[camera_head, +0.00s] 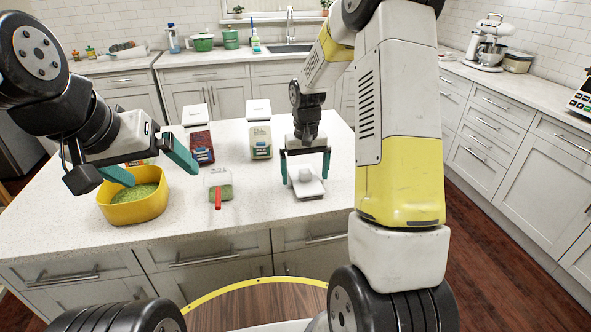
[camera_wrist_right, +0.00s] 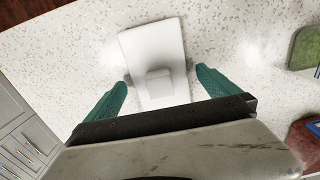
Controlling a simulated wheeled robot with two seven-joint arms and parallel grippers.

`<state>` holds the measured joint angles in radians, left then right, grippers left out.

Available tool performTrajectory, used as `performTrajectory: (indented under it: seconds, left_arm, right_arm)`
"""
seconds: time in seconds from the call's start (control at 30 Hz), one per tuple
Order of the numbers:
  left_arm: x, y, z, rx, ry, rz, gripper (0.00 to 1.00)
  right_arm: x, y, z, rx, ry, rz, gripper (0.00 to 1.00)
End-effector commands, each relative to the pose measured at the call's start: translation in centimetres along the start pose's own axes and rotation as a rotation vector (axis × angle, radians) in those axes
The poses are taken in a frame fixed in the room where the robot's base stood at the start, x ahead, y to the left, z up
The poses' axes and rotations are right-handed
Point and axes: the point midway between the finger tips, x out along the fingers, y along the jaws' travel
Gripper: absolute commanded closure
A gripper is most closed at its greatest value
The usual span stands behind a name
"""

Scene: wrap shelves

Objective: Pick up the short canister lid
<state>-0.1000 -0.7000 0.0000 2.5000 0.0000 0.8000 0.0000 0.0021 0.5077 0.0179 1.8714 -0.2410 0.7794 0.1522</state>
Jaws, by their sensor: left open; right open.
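The short canister lid (camera_head: 305,186) is white and squarish with a raised knob. It lies on the counter (camera_head: 330,228). My right gripper (camera_head: 308,168) is open above the lid, its green fingers on either side of the knob. In the right wrist view the lid (camera_wrist_right: 152,50) lies between and beyond the open fingers (camera_wrist_right: 160,85); no contact is clear. My left gripper (camera_head: 160,168) is open and empty above the yellow bowl (camera_head: 135,212).
A short clear canister (camera_head: 218,180) of green contents with a red-handled tool stands left of the lid. Two taller canisters, one red-filled (camera_head: 201,146) and one pale (camera_head: 261,141), stand behind. The counter right of the lid is clear.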

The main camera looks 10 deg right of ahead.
Motion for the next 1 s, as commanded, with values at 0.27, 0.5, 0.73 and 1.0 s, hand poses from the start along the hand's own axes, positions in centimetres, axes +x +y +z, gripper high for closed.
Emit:
performTrajectory:
  seconds: [0.27,0.5,0.73,1.0]
  left_arm:
    - [0.0,0.0,0.0,0.0,0.0,0.0,0.04]
    - [0.0,0.0,0.0,0.0,0.0,0.0,0.04]
    - [0.0,0.0,0.0,0.0,0.0,0.0,0.04]
    - [0.0,0.0,0.0,0.0,0.0,0.0,0.04]
  right_arm:
    - [-0.1,0.0,0.0,0.0,0.0,0.0,0.29]
    - [-0.1,0.0,0.0,0.0,0.001,0.0,0.69]
    - [-0.2,0.0,0.0,0.0,0.001,0.0,0.69]
    - [-2.4,0.0,-0.1,0.0,0.003,0.0,0.69]
